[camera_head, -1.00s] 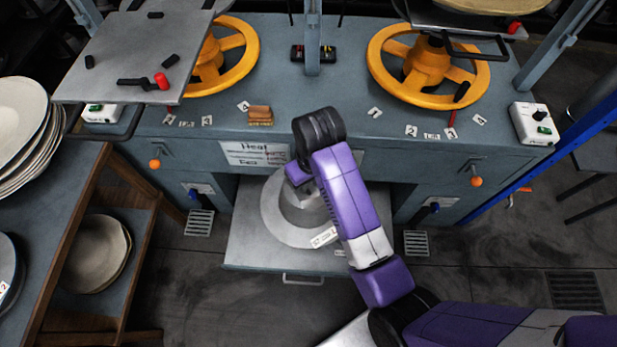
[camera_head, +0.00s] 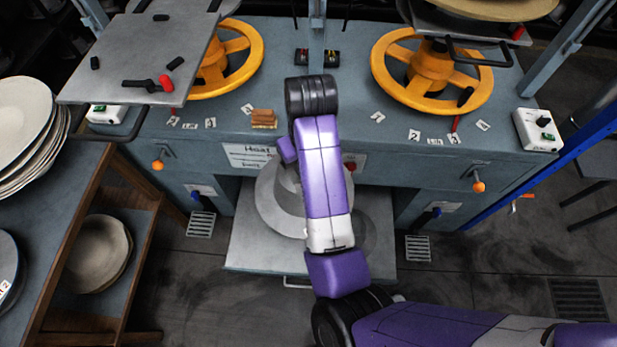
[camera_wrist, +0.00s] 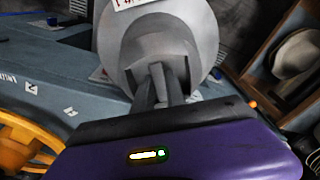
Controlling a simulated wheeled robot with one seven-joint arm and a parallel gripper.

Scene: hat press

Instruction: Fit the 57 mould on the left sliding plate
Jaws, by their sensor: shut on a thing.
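The grey metal mould (camera_head: 270,205), shaped like a hat with a wide round brim, is partly hidden behind my arm in the head view. In the wrist view the mould (camera_wrist: 195,35) fills the upper middle, with a white tag cut off by the top edge. My gripper (camera_wrist: 162,75) is shut on its inner part. The mould appears held above the low pull-out shelf (camera_head: 245,255), with a round dark shadow to its right. The left sliding plate (camera_head: 130,55) is a flat grey plate at the upper left, with several black pegs and a red-tipped handle.
Two yellow handwheels (camera_head: 235,60) and (camera_head: 440,75) stand on the blue-grey press bench (camera_head: 320,110). A wooden block (camera_head: 263,118) and number tags lie on it. A shelf unit (camera_head: 90,195) with stacked plate-like pieces stands at the left. A blue post (camera_head: 545,170) slants at the right.

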